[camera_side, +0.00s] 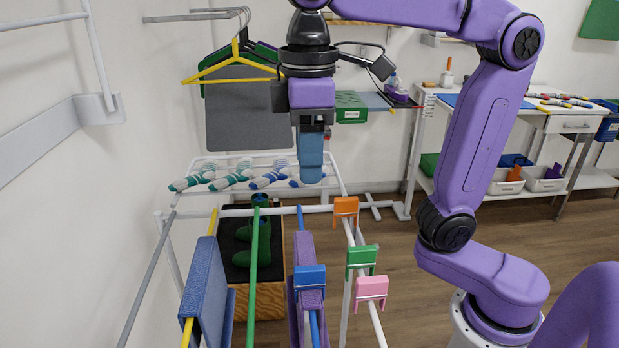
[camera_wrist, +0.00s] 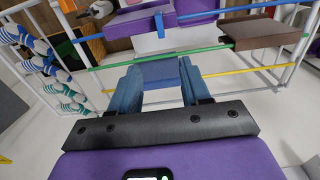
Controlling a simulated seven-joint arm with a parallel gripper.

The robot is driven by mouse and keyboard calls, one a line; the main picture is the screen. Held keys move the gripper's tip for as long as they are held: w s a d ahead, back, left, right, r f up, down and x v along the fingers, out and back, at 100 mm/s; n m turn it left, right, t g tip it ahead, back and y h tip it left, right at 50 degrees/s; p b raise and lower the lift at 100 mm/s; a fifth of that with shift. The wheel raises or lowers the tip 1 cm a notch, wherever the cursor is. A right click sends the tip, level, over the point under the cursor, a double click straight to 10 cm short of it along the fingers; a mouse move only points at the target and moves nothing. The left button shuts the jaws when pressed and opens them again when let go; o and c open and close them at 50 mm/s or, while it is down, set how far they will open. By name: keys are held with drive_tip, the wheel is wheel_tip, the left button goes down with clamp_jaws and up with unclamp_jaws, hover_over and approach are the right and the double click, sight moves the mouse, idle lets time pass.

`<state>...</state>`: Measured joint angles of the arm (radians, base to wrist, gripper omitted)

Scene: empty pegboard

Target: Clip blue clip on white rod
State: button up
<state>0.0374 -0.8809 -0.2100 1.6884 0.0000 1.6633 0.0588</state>
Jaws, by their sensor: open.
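The blue clip (camera_side: 310,277) sits on the blue rod (camera_side: 314,325), over a purple cloth (camera_side: 303,245). In the wrist view the blue clip (camera_wrist: 159,22) shows near the top, against the purple cloth. The white rod (camera_side: 378,330) runs along the right of the rack and carries an orange clip (camera_side: 346,206), a green clip (camera_side: 361,259) and a pink clip (camera_side: 371,289). My gripper (camera_side: 311,180) points down above the far part of the rack, apart from the clip. In the wrist view my gripper (camera_wrist: 160,66) is open, its fingers apart and nothing held.
A green rod (camera_side: 252,305) and a yellow rod (camera_side: 187,332) with a blue cloth (camera_side: 207,285) lie left of the blue rod. Hangers (camera_side: 235,72) hang behind. Striped items (camera_side: 230,177) lie on a far rack. Space above the rods is free.

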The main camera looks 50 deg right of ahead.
sight(310, 268)
wheel_tip(310, 268, down, 22)
drive_tip(key=shift+r, duration=0.2)
idle(0.7)
clamp_jaws()
